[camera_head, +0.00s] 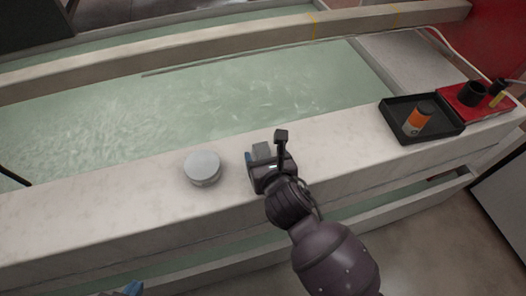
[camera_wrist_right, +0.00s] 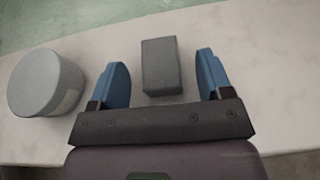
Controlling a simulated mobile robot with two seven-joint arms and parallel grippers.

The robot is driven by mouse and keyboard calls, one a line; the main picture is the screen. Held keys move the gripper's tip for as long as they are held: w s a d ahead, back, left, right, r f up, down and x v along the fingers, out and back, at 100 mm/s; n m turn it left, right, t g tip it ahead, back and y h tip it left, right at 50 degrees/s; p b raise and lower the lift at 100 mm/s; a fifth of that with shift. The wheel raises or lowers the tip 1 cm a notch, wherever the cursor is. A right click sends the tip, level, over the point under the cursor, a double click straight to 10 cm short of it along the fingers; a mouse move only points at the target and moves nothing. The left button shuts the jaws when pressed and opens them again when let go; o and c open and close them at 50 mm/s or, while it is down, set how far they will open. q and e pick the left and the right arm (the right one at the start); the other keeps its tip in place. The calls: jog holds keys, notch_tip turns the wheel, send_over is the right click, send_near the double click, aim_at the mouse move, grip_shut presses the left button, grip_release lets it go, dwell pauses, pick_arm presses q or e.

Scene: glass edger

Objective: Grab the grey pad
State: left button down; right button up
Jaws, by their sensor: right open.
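The grey pad (camera_wrist_right: 160,65) is a small grey block lying on the pale ledge. In the head view, the pad (camera_head: 262,150) shows just past my right gripper, partly hidden by it. My right gripper (camera_wrist_right: 161,80) is open, with one blue finger on each side of the pad's near part. Gaps show between the pad and both fingers, so it is not gripped. Only a blue tip of my left gripper (camera_head: 133,288) shows at the bottom edge of the head view; its jaws are mostly out of frame.
A round grey-white tin (camera_head: 202,167) stands on the ledge (camera_head: 110,205), left of the pad. A black tray (camera_head: 400,107) with an orange and black item (camera_head: 418,119) sits further right, beside a red holder (camera_head: 475,98). A water-filled trough (camera_head: 230,105) lies behind the ledge.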

jog(key=shift+w, duration=0.15)
jog(key=c, duration=1)
